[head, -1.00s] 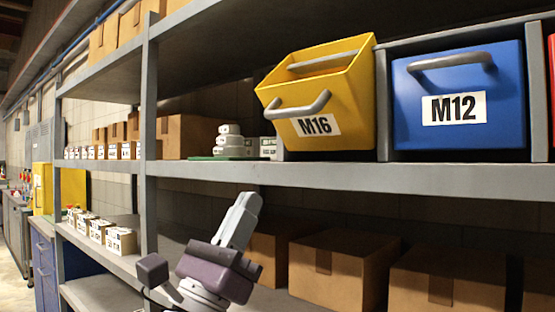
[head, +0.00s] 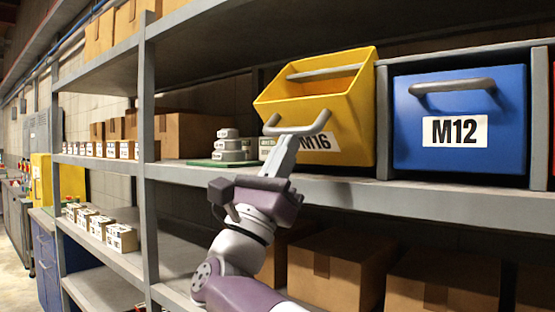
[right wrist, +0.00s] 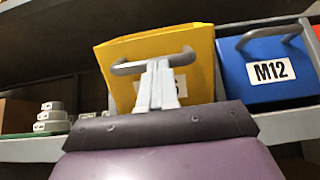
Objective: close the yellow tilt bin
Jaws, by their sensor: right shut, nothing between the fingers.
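The yellow tilt bin (head: 350,108), labelled M16, sits on the upper shelf. It is tilted forward, with its open top showing. Its grey handle (head: 318,124) is on the front face. My right gripper (head: 288,142) is shut and empty, with its fingertips at the front of the bin just below the handle. In the right wrist view the shut fingers (right wrist: 158,82) overlap the handle (right wrist: 125,68) and cover part of the label on the yellow bin (right wrist: 205,65). I cannot tell whether they touch. My left gripper is not in view.
A blue bin (head: 460,120) labelled M12 is closed, right of the yellow bin, past a grey divider (head: 382,120). White stacked parts (head: 228,145) stand to the left. Cardboard boxes (head: 340,265) fill the shelf below. The shelf edge (head: 420,198) runs beneath the bins.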

